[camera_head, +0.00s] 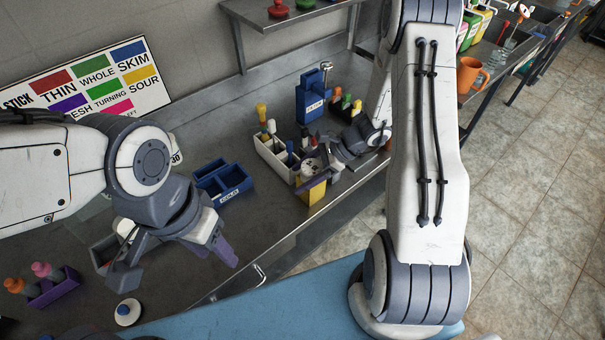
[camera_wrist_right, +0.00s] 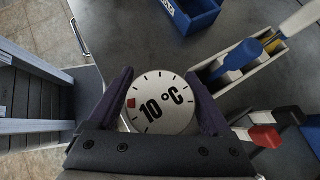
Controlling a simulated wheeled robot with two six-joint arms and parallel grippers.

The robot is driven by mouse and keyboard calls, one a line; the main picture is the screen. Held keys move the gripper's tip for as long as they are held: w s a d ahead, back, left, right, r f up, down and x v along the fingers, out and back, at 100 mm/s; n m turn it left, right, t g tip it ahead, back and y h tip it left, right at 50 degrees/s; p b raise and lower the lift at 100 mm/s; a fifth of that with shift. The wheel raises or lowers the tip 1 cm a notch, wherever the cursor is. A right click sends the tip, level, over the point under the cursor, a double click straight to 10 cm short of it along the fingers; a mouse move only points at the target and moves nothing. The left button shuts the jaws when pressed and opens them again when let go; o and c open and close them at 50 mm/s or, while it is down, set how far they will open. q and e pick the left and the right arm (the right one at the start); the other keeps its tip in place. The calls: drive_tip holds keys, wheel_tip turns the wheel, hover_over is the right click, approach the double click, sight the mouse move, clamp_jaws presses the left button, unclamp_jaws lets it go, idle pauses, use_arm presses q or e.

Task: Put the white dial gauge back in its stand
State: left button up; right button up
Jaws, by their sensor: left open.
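The white dial gauge (camera_wrist_right: 160,103), marked 10 °C, sits between the purple fingers of my right gripper (camera_wrist_right: 160,85), its face towards the wrist camera. The fingers appear to touch its rim on both sides. In the head view, the gauge (camera_head: 311,168) shows as a small pale disc above the bench, with a yellow block (camera_head: 312,192) just below it, near the bench's front edge. I cannot tell whether this block is the stand, or whether the gauge touches it. My left gripper (camera_head: 177,272) is open and empty above the left part of the bench.
A white divided caddy (camera_head: 269,155) with coloured-handled tools stands beside my right gripper. A blue bin (camera_head: 222,182) and a tall blue holder (camera_head: 311,98) are nearby. A white lid with a blue knob (camera_head: 127,313) lies below my left gripper.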

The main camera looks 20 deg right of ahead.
drive_tip(key=shift+d+r, duration=0.1)
drive_tip(key=shift+d, duration=0.1)
drive_tip(key=b+v, duration=0.2)
drive_tip(key=v, duration=1)
drive_tip(key=s+a+r+n+g+h, duration=0.2)
drive_tip(key=s+a+r+n, duration=0.1)
drive_tip(key=a+n, duration=0.35)
drive_tip(key=s+a+r+n+g+h, duration=0.1)
drive_tip(key=s+a+r+n+g, duration=0.1)
drive_tip(key=s+a+n, duration=0.45)
drive_tip(key=s+a+r+n+t+h, duration=0.1)
drive_tip(key=s+a+r+n+h, duration=0.3)
drive_tip(key=s+a+n, duration=0.4)
drive_tip(key=s+n+h, duration=0.1)
drive_tip(key=s+n, duration=0.2)
drive_tip(key=n, duration=0.4)
drive_tip(key=shift+a+t, duration=0.3)
drive_tip(key=shift+t, duration=0.1)
drive_tip(key=shift+s, duration=0.1)
